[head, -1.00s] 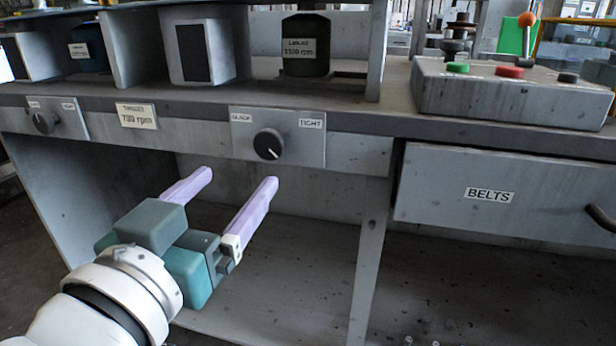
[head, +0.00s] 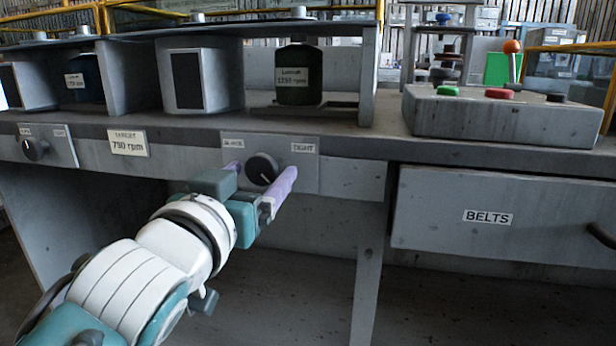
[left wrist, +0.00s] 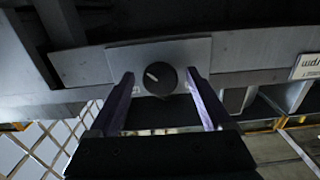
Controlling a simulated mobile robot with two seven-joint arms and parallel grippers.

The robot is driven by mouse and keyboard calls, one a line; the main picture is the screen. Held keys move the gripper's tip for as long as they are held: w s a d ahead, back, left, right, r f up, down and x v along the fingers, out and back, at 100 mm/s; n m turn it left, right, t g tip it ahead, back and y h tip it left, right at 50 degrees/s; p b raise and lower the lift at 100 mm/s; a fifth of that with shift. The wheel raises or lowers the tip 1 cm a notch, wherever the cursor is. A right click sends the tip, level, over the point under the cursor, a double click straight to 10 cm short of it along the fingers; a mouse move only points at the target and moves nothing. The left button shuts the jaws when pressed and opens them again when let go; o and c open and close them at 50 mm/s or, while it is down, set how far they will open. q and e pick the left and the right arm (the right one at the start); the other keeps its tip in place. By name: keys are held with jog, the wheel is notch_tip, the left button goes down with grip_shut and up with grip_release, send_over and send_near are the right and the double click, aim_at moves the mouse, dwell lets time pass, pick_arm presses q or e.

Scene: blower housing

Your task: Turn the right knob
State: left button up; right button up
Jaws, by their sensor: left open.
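The right knob (head: 262,169) is a round black dial with a white pointer line, on a grey plate (head: 306,180) with a label at each side, on the bench's front edge. In the head view its pointer slants toward the lower right. My left gripper (head: 262,170) is open in front of the plate, one purple finger on each side of the knob. The left wrist view shows the knob (left wrist: 160,79) between and just beyond the two fingertips, with gaps at both sides. I cannot tell whether the fingertips reach around it. My right gripper is not in view.
A second, left knob (head: 36,149) sits on its own plate at the far left. A "730 rpm" label (head: 129,143) is between the plates. A BELTS drawer (head: 560,215) and a button box (head: 470,115) are at the right. The space under the bench is open.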

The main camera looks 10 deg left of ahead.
pick_arm(q)
grip_shut()
dwell(0.6)
jog(key=shift+m, duration=0.3)
jog(key=m, duration=0.2)
jog(key=shift+m+p, duration=0.3)
jog(key=shift+p, duration=0.1)
jog(key=shift+a+m, duration=0.15)
jog(key=shift+m, duration=1.95)
grip_release()
